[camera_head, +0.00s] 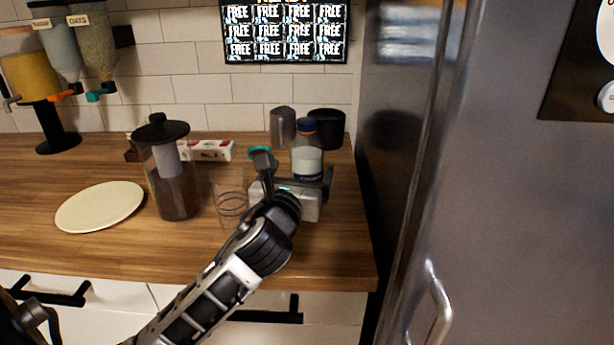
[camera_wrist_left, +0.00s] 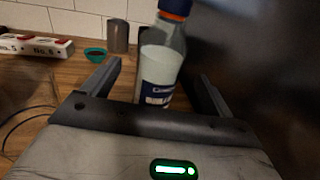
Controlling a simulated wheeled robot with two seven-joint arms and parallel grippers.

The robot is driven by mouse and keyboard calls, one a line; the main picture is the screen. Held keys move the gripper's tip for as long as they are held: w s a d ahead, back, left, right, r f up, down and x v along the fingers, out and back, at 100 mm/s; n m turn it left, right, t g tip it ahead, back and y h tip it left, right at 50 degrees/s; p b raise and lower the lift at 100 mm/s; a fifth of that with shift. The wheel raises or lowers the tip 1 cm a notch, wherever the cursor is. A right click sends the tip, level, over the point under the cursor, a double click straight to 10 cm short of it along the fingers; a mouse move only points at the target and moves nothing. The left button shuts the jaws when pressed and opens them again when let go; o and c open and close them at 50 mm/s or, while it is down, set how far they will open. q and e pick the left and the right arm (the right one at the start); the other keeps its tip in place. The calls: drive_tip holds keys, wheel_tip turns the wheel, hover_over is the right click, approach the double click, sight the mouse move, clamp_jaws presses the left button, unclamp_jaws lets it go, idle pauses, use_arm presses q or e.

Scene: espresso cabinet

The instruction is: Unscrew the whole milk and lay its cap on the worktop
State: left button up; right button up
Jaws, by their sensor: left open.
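The milk bottle (camera_head: 307,163) stands upright on the wooden worktop (camera_head: 120,245), close to the dark side of the fridge. Its blue cap (camera_head: 306,125) is on its neck, with an orange band below. In the left wrist view the bottle (camera_wrist_left: 162,68) stands between the two open fingers, its cap (camera_wrist_left: 176,7) cut by the top edge. My left gripper (camera_head: 295,172) is open around the bottle's body, below the cap. Whether a finger touches the bottle cannot be told. The bottle's lower part is hidden by the gripper. My right gripper is not in view.
A large lidded jar (camera_head: 172,180), a clear glass (camera_head: 231,202) and a plate (camera_head: 100,207) stand left of my arm. A teal bowl (camera_head: 259,151), a grey canister (camera_head: 282,128) and a black pot (camera_head: 327,128) are behind. The fridge (camera_head: 480,200) closes off the right side.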

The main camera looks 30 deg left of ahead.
use_arm(q)
drive_tip(key=x, duration=0.5)
drive_tip(key=shift+w+a+f, duration=0.15)
drive_tip(key=shift+w+f, duration=0.2)
drive_tip(key=shift+w, duration=0.05)
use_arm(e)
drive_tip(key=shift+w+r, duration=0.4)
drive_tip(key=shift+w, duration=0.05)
use_arm(q)
drive_tip(key=c, duration=1.4)
drive_tip(key=shift+r, duration=0.15)
drive_tip(key=shift+c, duration=0.6)
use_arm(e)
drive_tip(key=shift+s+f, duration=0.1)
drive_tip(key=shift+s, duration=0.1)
